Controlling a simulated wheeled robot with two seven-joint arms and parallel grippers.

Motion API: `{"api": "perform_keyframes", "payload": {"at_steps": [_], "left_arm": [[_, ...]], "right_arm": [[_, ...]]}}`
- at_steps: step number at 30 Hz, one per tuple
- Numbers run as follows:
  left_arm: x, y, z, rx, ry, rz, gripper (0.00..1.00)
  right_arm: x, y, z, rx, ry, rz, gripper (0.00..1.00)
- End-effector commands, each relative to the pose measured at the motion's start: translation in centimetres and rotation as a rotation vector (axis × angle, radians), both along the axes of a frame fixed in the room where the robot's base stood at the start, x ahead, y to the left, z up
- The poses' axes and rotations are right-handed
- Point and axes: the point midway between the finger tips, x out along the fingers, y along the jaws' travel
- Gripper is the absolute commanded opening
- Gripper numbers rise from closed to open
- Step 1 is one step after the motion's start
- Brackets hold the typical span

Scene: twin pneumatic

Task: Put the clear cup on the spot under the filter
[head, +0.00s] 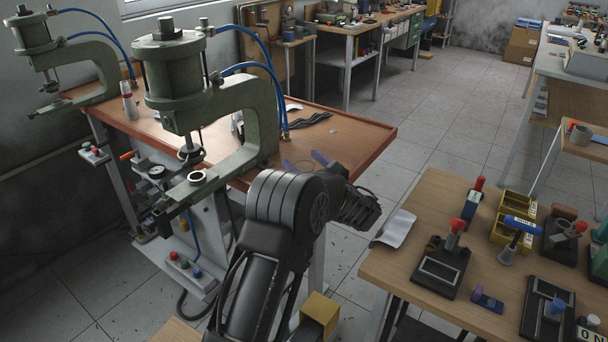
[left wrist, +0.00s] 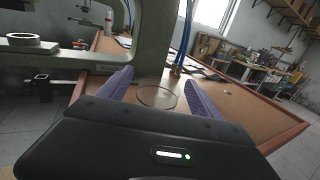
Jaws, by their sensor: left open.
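A clear round thing, probably the clear cup, shows as a thin transparent rim (left wrist: 157,98) over the brown bench top in the left wrist view. It lies between the two purple fingers of my left gripper (left wrist: 157,82), which is open; I cannot tell whether either finger touches it. In the head view my left gripper (head: 304,162) is at the front edge of the press bench, partly hidden by my own arm. I cannot identify a filter or the spot under it for certain. My right gripper is not in view.
A green pneumatic press (head: 243,105) stands left of my left gripper, with a metal ring (head: 196,178) under its ram. A second press (head: 35,40) stands farther left. The bench (head: 352,138) is clear to the right. A cluttered wooden table (head: 440,195) stands at the right.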

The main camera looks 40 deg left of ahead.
Motion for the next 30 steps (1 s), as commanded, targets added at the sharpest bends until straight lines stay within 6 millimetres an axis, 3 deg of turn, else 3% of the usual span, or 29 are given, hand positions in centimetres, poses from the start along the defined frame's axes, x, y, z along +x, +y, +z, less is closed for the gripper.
{"api": "perform_keyframes", "payload": {"at_steps": [7,30], "left_arm": [[-0.01,-0.01,0.01,0.0,0.0,0.0,0.73],[-0.02,-0.02,0.01,0.0,0.0,0.0,0.1]], "right_arm": [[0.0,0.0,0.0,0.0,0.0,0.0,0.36],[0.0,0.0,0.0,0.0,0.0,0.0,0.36]]}}
